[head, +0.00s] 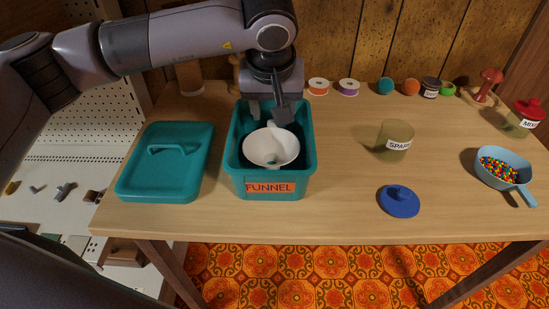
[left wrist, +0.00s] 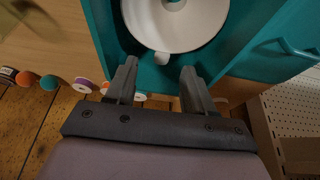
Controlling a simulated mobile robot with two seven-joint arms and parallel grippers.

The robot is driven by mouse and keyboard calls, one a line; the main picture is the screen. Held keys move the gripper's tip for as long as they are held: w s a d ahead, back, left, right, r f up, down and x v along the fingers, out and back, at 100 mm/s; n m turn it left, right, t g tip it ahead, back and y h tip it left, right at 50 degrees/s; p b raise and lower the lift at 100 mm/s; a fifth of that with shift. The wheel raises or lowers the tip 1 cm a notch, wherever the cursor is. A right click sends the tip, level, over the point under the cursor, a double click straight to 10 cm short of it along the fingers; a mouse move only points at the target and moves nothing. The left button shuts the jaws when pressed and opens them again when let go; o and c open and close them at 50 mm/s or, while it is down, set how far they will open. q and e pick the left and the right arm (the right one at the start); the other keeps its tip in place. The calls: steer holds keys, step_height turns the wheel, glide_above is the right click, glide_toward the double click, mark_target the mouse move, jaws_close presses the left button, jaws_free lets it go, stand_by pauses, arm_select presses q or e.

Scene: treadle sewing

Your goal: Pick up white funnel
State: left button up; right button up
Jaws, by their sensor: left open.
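The white funnel (head: 271,148) sits inside a teal bin (head: 234,172) labelled "FUNNEL" on the wooden table. Its wide mouth faces up, with a small tab on the far rim. My left gripper (head: 270,112) is above the far side of the bin, pointing down, near that tab. In the left wrist view the funnel (left wrist: 176,20) and its tab lie just ahead of the fingertips of my open left gripper (left wrist: 158,72). The jaws hold nothing. My right gripper is not in view.
A teal lid (head: 165,165) with a handle lies left of the bin. A "SPARE" jar (head: 392,143), a blue lid (head: 399,200) and a blue scoop of beads (head: 503,170) stand to the right. Spools (head: 349,87) line the back. The table between bin and jar is clear.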

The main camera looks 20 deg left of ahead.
mark_target(272, 124)
arm_select(q)
steer(key=shift+w+a+f, duration=0.2)
steer(key=shift+w+f, duration=0.05)
steer(key=shift+f, duration=0.05)
steer(key=x, duration=0.6)
steer(key=shift+w+a+f+b, duration=0.1)
steer(key=shift+w+f+b, duration=0.1)
steer(key=shift+b, duration=0.1)
steer(key=shift+c, duration=0.3)
jaws_close()
